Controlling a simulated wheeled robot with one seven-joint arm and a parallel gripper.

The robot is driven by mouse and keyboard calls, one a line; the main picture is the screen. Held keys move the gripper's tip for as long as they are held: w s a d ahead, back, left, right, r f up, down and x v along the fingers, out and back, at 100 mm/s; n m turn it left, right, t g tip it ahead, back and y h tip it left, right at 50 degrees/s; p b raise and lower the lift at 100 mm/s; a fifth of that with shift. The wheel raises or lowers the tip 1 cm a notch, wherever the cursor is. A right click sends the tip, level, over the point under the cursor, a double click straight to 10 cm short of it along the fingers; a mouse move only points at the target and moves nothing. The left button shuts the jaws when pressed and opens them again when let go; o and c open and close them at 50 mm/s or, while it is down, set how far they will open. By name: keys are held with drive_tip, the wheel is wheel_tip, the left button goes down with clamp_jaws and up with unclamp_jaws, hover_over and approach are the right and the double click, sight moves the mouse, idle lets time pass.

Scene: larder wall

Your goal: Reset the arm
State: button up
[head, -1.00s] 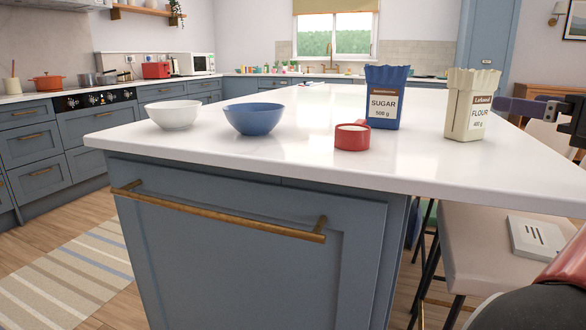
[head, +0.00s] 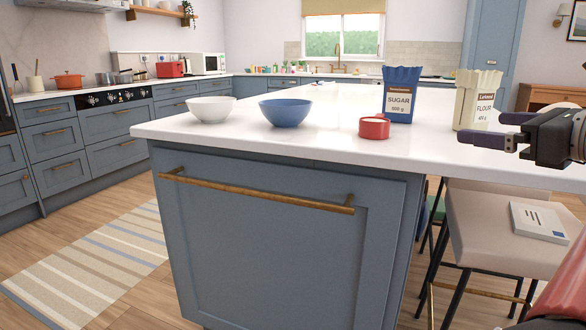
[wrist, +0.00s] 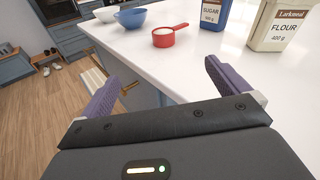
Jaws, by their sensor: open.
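My gripper (head: 488,130) is at the right of the head view, in front of the flour bag and beside the island's right part. Its two purple fingers stand wide apart with nothing between them, as the wrist view (wrist: 165,95) also shows. The blue sugar bag (head: 400,97), the cream flour bag (head: 476,100), a red measuring cup (head: 374,128) with white contents, a blue bowl (head: 286,114) and a white bowl (head: 211,109) stand on the white island top (head: 300,143). The gripper appears apart from all of them.
Stools with pale seats (head: 490,225) stand at the island's right side, one bearing a book (head: 538,222). A brass handle (head: 255,192) juts from the island front. A striped rug (head: 95,255) lies on the open wooden floor at left.

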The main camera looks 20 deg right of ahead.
drive_tip(key=w+a+f+n+g+y+p, duration=0.1)
drive_tip(key=w+a+f+n+g, duration=0.15)
drive_tip(key=a+f+n, duration=0.55)
drive_tip(key=w+a+f+n+g+y, duration=0.15)
drive_tip(key=a+f+n+g, duration=0.25)
drive_tip(key=a+f, duration=0.5)
drive_tip(key=s+a+f+n+g+h, duration=0.2)
drive_tip(key=s+a+f+n, duration=0.2)
drive_tip(key=n, duration=0.6)
drive_tip(key=s+a+f+n+g+h+p, duration=0.1)
drive_tip(key=s+a+f+n+g+h, duration=0.1)
drive_tip(key=a+f+n, duration=0.7)
drive_tip(key=shift+s+f+n+h, duration=0.4)
drive_tip(key=shift+s+n+h, duration=0.25)
drive_tip(key=shift+s, duration=0.4)
